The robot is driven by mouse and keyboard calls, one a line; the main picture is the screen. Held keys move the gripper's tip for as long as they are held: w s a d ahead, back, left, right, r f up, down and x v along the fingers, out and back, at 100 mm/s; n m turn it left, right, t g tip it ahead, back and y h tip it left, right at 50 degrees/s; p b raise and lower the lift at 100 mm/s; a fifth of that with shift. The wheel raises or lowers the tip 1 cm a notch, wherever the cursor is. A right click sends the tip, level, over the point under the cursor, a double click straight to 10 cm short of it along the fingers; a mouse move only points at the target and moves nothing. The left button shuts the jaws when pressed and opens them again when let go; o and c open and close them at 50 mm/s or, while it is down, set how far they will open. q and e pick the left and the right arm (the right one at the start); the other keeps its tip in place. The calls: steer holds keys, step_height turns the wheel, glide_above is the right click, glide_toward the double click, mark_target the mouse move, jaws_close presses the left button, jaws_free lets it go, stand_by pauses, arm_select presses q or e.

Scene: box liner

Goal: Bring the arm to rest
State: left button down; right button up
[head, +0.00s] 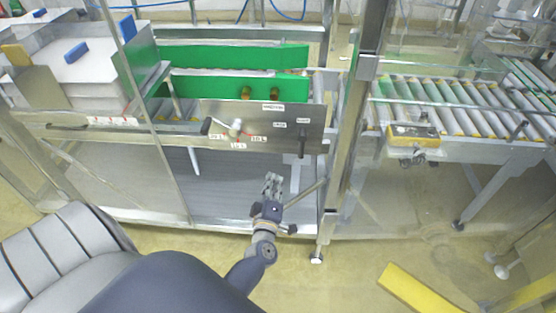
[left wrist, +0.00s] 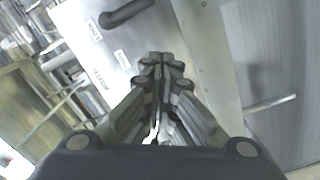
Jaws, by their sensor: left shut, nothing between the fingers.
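My left gripper (head: 272,184) hangs in front of the box liner's lower grey panel (head: 222,185) in the head view. It is shut and empty. In the left wrist view its fingers (left wrist: 160,62) are together, pointing towards the machine's metal front. My right gripper is not in view.
The control panel (head: 262,120) with labels and a black handle (head: 303,141) is above my left gripper. The handle also shows in the left wrist view (left wrist: 127,13). A metal post (head: 350,130) stands to the right, then a roller conveyor (head: 455,104). A yellow floor piece (head: 415,291) lies front right.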

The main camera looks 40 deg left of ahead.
arm_select(q)
steer(key=shift+f, duration=0.1)
steer(key=s+d+f+m+g+h, duration=0.25)
steer(key=s+d+f+m, duration=0.2)
steer(key=f, duration=0.45)
steer(key=s+d+f+m+g+h+p, duration=0.15)
steer(key=s+d+f+m+h, duration=0.3)
steer(key=f, duration=0.45)
steer(key=s+d+f+m+g+h, duration=0.2)
steer(key=s+d+f+m, duration=0.25)
steer(key=s+f, duration=0.4)
steer(key=s+f+m+g, duration=0.3)
steer(key=s+f, duration=0.3)
steer(key=s, duration=0.7)
steer(key=s+a+f+m+g, duration=0.1)
steer(key=s+f+m+g, duration=0.3)
steer(key=s, duration=0.9)
step_height(320, 180, down, 3)
steer(key=shift+a+r+g, duration=0.15)
steer(key=shift+g, duration=0.65)
